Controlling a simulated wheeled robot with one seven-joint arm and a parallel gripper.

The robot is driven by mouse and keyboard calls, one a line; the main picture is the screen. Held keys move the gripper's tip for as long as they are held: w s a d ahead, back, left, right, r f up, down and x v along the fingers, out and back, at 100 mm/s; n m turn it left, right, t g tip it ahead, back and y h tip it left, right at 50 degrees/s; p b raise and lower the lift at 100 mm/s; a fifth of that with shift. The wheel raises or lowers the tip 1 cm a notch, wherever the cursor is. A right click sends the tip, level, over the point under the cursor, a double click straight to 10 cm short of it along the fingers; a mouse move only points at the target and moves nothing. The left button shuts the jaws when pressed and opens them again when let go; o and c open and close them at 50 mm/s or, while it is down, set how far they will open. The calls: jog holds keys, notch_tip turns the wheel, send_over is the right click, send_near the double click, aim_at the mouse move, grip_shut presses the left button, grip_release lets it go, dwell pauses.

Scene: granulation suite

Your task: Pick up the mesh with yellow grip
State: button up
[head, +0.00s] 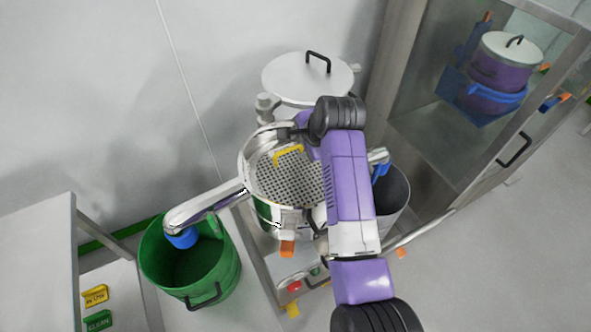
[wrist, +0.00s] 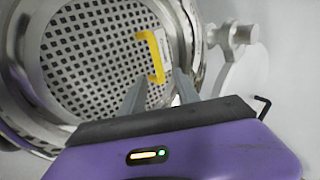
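The mesh (head: 290,185) is a round perforated metal screen seated inside the steel bowl of the machine. Its yellow grip (head: 289,152) is a small bracket near the mesh's far side. In the wrist view the yellow grip (wrist: 151,57) stands on the mesh (wrist: 90,55) just beyond my fingertips. In the head view my arm covers the mesh's right side and my fingers.
A steel lid with a black handle (head: 307,75) is raised behind the bowl. A green bin (head: 190,265) stands under the left spout, and a grey bin (head: 393,200) stands right. A glass-doored cabinet (head: 480,120) is at right. A table (head: 40,255) is at left.

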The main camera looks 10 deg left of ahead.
aim_at(297, 148)
jog(key=shift+x, duration=1.65)
jog(key=shift+c, duration=0.5)
jog(key=shift+s, duration=0.1)
jog(key=c, duration=0.7)
grip_shut()
jog(key=shift+f, duration=0.15)
